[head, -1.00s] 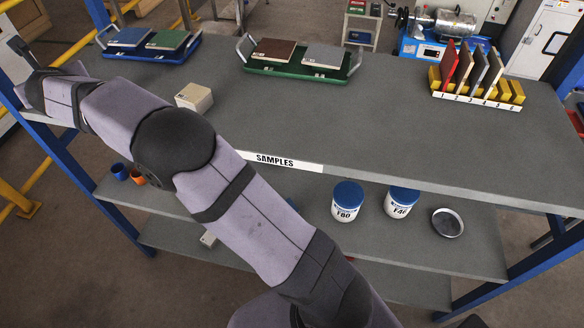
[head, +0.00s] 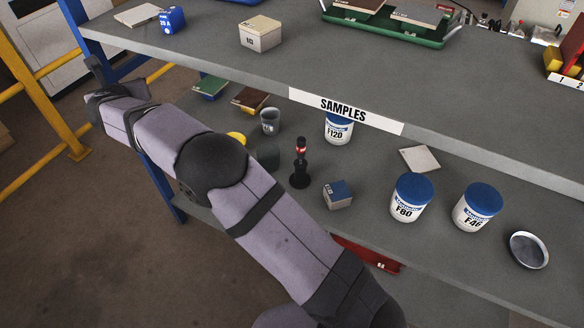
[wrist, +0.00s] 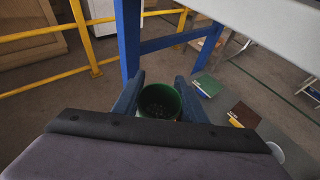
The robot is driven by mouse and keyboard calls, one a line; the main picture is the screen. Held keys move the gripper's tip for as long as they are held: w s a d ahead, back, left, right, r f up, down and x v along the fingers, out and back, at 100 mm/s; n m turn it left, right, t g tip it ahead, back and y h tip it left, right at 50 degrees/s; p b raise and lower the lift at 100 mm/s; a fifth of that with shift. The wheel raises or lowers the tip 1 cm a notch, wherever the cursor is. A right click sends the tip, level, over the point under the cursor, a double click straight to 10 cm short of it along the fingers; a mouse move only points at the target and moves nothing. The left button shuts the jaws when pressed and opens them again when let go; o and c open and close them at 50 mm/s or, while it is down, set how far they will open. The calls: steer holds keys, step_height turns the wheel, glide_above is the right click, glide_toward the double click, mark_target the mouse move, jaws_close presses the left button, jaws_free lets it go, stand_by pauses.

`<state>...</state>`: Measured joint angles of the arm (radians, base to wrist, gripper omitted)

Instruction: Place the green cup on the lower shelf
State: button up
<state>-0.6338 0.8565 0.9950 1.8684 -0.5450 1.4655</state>
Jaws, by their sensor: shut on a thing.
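The green cup (wrist: 158,101) shows in the wrist view, held between the two blue-grey fingers of my gripper (wrist: 160,80). I look down into its dark inside, and its lower part is hidden. In the head view the end of my arm is at the far left, and the cup cannot be made out there. The shelf under the tabletop (head: 375,190) runs across the head view, right of the arm end. In the wrist view the cup is beside a blue rack post, with the shelf surface to its right.
The shelf holds a grey cup (head: 270,121), a dark bottle (head: 299,170), a small box (head: 338,195), white jars (head: 408,205) and tiles (head: 211,87). The tabletop edge with a SAMPLES label (head: 345,110) overhangs it. A blue post (wrist: 128,40) and yellow railing (wrist: 82,35) are near the gripper.

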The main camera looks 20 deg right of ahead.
steer(key=w+d+f+m+h+b, duration=0.1)
steer(key=d+f+h+b, duration=0.1)
steer(key=d+f, duration=0.2)
steer(key=w+d+f+m+h+b, duration=0.1)
steer(key=d+f+m+h+b, duration=0.1)
steer(key=d+f, duration=0.3)
steer(key=w+d+f+m+h+b, duration=0.1)
steer(key=d+f+m+h+b, duration=0.1)
steer(key=d+f, duration=0.2)
steer(key=shift+d+f+g, duration=0.15)
steer(key=shift+d+g, duration=0.25)
steer(key=shift+d, duration=0.25)
steer(key=shift+s+d+f, duration=0.1)
steer(key=shift+d, duration=0.2)
steer(key=shift+f+b, duration=1.05)
steer(key=shift+f, duration=4)
steer(key=shift+f, duration=0.15)
steer(key=o, duration=0.8)
